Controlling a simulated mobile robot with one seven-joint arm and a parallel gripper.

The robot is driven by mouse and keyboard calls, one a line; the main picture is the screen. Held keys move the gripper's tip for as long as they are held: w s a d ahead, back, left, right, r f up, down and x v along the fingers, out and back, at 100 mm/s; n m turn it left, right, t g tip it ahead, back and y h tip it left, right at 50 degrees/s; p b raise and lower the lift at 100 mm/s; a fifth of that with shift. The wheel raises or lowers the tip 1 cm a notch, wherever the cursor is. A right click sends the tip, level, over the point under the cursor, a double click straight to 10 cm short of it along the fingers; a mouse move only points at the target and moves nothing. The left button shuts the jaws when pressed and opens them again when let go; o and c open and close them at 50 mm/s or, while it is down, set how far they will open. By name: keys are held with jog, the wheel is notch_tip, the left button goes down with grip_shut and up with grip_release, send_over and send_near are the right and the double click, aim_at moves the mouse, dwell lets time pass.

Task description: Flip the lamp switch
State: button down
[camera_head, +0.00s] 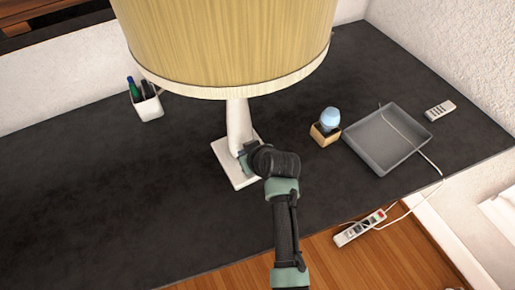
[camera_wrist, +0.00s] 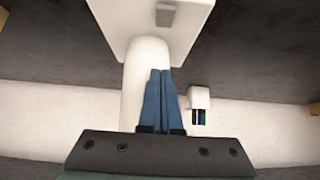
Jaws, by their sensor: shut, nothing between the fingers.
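The lamp has a large yellow ribbed shade (camera_head: 230,40), a white stem (camera_head: 238,118) and a square white base (camera_head: 233,178) on the dark desk. In the wrist view, a small grey switch (camera_wrist: 180,15) sits on the white base (camera_wrist: 125,25), beside the stem (camera_wrist: 145,60). My gripper (camera_wrist: 161,73) has its blue fingers together and empty. The fingertips overlap the stem's edge, below the switch in the picture; contact cannot be told.
A pen cup (camera_head: 148,107) stands left of the lamp. A small wooden box with a light blue object (camera_head: 330,118), a grey tray (camera_head: 370,152) and a remote (camera_head: 440,110) lie to the right. A power strip (camera_head: 358,228) is on the floor. The desk's left side is clear.

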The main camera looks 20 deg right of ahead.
jog(key=v, duration=0.9)
jog(key=shift+w+r, duration=0.15)
jog(key=shift+r, duration=0.25)
